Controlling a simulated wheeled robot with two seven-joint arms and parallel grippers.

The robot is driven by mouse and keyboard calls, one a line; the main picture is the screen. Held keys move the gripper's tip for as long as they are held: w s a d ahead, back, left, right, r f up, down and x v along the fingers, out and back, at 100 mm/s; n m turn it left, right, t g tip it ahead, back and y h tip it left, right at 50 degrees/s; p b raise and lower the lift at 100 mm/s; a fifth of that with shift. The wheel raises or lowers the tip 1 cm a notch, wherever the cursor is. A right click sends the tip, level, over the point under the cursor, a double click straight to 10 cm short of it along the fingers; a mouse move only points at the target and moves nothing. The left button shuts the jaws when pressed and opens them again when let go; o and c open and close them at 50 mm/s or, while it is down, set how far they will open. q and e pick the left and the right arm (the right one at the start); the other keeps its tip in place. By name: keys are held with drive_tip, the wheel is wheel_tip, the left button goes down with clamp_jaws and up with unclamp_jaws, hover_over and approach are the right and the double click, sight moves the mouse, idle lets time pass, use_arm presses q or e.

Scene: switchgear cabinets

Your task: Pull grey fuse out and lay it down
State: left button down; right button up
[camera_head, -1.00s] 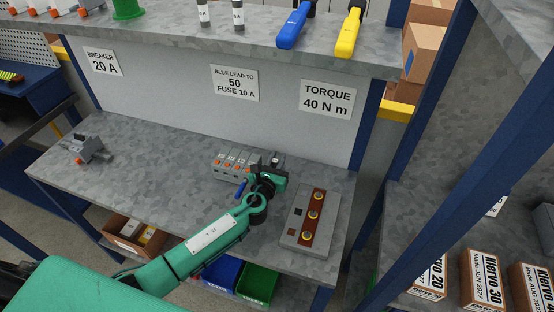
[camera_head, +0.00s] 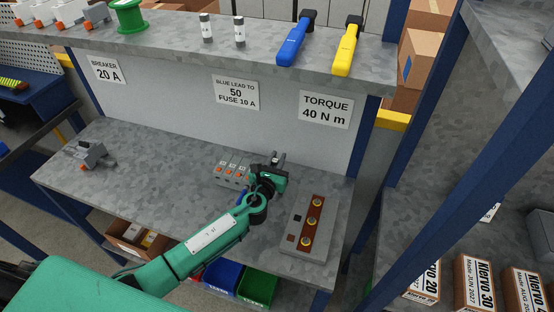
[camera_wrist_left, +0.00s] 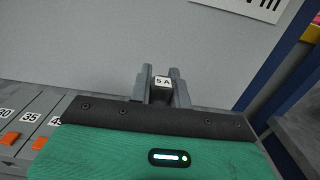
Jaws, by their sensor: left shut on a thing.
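The grey fuse (camera_wrist_left: 162,81), marked 5 A, shows in the left wrist view between the two dark fingers of my left gripper (camera_wrist_left: 164,88). The gripper is shut on it. In the head view my left gripper (camera_head: 277,160) is at the right end of a row of grey terminal blocks (camera_head: 230,171) with orange parts. The gripper body hides the lower part of the fuse, so I cannot tell whether it is seated or free. My right gripper is not in view.
A grey block with a copper bar (camera_head: 309,226) and round bolts lies right of the gripper. A grey breaker (camera_head: 90,155) lies at the far left. The bench (camera_head: 150,170) between is clear. An upper shelf (camera_head: 200,45) holds blue and yellow tools.

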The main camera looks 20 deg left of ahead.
use_arm(q)
wheel_tip(320, 180, up, 3)
drive_tip(key=p, duration=0.2)
drive_tip(key=shift+p, duration=0.3)
idle(0.6)
drive_tip(key=shift+s+f, duration=0.15)
drive_tip(key=shift+s, duration=0.25)
drive_tip(key=s+a+r+b, duration=0.1)
drive_tip(key=s+r+b, duration=0.1)
drive_tip(key=s, duration=0.9)
drive_tip(key=s+a+r+b, duration=0.1)
drive_tip(key=s+r+b, duration=0.1)
drive_tip(key=s, duration=0.8)
drive_tip(key=shift+s+a+r+y, duration=0.15)
drive_tip(key=shift+s+r+y, duration=0.2)
drive_tip(key=shift+r, duration=0.45)
